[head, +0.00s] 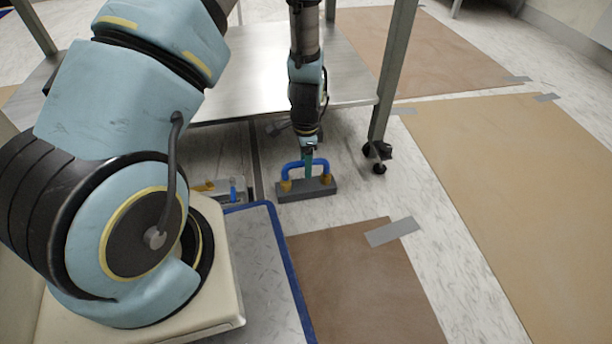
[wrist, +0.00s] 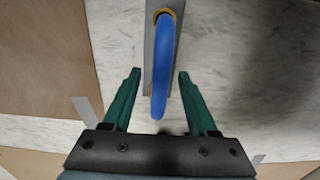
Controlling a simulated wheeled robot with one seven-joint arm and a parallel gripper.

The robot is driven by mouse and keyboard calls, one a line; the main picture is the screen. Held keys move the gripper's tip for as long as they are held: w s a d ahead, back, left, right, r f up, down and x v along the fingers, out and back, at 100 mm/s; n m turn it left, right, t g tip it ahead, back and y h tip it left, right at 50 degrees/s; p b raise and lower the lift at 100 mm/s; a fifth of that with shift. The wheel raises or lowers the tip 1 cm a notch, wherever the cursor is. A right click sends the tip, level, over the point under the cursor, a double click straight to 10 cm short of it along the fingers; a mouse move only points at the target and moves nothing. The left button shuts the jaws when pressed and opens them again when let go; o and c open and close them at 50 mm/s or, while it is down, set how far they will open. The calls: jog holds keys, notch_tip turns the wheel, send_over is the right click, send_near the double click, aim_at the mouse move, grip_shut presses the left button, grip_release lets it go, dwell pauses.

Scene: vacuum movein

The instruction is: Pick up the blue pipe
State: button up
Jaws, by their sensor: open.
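The blue pipe (head: 305,163) is a U-shaped handle standing up from a grey block (head: 306,190) on the floor, with yellow-brown fittings at its ends. In the wrist view the pipe (wrist: 163,65) runs lengthwise and its near part lies between the two green fingers. My gripper (wrist: 158,75) is open, with a finger on each side of the pipe and a visible gap on both sides. In the head view my gripper (head: 307,164) points down at the middle of the pipe. Whether a finger touches it is not clear there.
Another small fixture with blue and yellow parts (head: 222,189) lies left. Brown sheets (head: 360,290) are taped to the floor.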

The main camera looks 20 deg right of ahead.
jog(key=shift+c, duration=0.4)
grip_shut()
